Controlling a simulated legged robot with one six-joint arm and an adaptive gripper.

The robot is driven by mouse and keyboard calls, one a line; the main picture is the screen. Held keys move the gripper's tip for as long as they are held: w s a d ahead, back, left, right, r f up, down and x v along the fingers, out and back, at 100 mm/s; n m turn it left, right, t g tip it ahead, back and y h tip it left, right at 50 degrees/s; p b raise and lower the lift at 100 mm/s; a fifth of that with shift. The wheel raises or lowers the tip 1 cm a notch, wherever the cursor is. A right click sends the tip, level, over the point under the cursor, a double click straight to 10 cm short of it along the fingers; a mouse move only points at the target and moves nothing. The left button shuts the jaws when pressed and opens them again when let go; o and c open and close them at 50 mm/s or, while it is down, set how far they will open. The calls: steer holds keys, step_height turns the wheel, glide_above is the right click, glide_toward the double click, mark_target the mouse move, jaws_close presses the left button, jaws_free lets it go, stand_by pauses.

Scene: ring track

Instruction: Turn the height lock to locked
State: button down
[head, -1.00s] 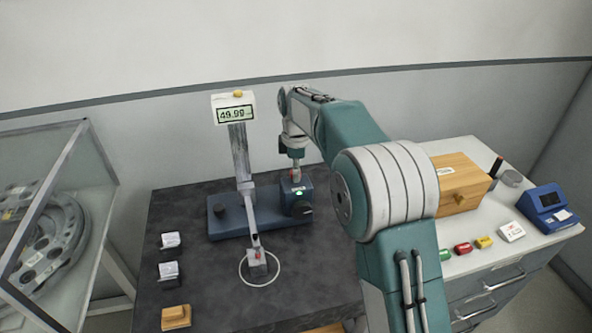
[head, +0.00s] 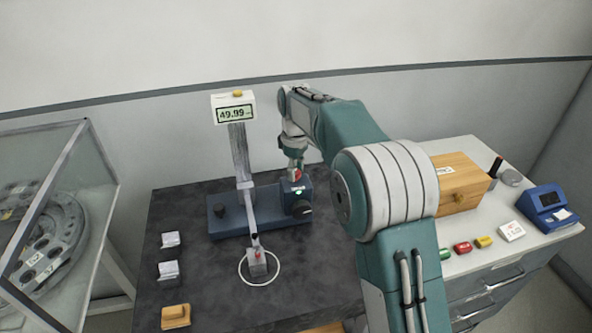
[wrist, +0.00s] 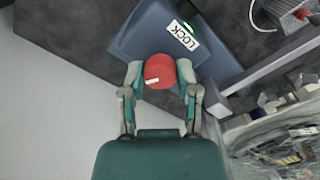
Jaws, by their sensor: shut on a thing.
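The height lock is a round red knob (wrist: 160,71) on a dark blue block (wrist: 135,32). A white LOCK label (wrist: 183,35) with a green light beside it is on the block. In the wrist view my gripper (wrist: 160,82) has one finger on each side of the red knob and is shut on it. In the head view the red knob (head: 295,174) shows under my gripper, at the back right of the blue gauge base (head: 232,224). The gauge column (head: 239,150) carries a display (head: 235,113) that reads about 49.99. The knob's underside is hidden.
The gauge arm reaches down to a white ring (head: 259,281) on the dark table. White packets (head: 169,270) lie left. A wooden box (head: 460,188) and blue device (head: 548,207) stand right. A glass case (head: 60,220) stands left.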

steer(key=m, duration=0.6)
steer(key=shift+a+m, duration=0.1)
steer(key=shift+m, duration=0.2)
steer(key=m, duration=0.5)
steer(key=shift+m, duration=0.3)
steer(key=shift+c, duration=1.7)
jaws_free()
steer(key=shift+f, duration=0.1)
steer(key=shift+a, duration=0.15)
step_height(320, 180, up, 12)
